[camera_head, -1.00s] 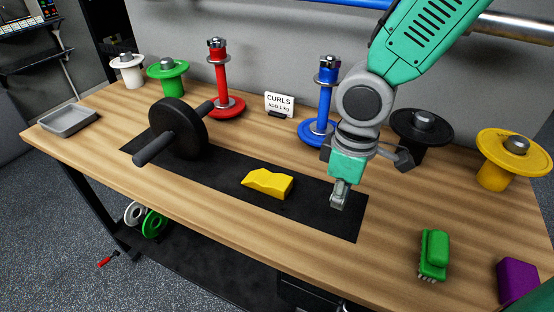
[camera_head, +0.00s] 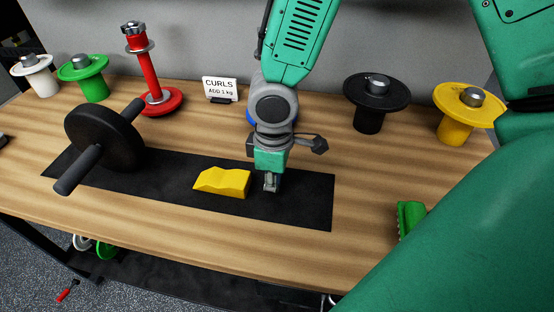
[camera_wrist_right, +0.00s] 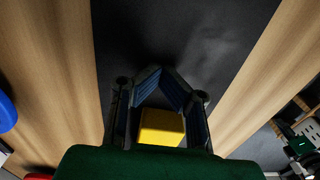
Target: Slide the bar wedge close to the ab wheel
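The yellow bar wedge (camera_head: 223,182) lies on the black mat, left of my right gripper. The ab wheel (camera_head: 104,138), a black wheel with a handle on each side, stands at the mat's left end, with a stretch of bare mat between it and the wedge. My right gripper (camera_head: 271,185) points down low over the mat, just right of the wedge; a small gap seems to show. In the right wrist view its fingertips (camera_wrist_right: 162,72) meet, and the wedge (camera_wrist_right: 161,127) shows beyond the fingers. It holds nothing. My left gripper is not in view.
The black mat (camera_head: 310,200) runs along the wooden table (camera_head: 180,222). Behind stand a red post (camera_head: 150,75), a CURLS sign (camera_head: 220,88), a black spool (camera_head: 375,100) and a yellow spool (camera_head: 465,110).

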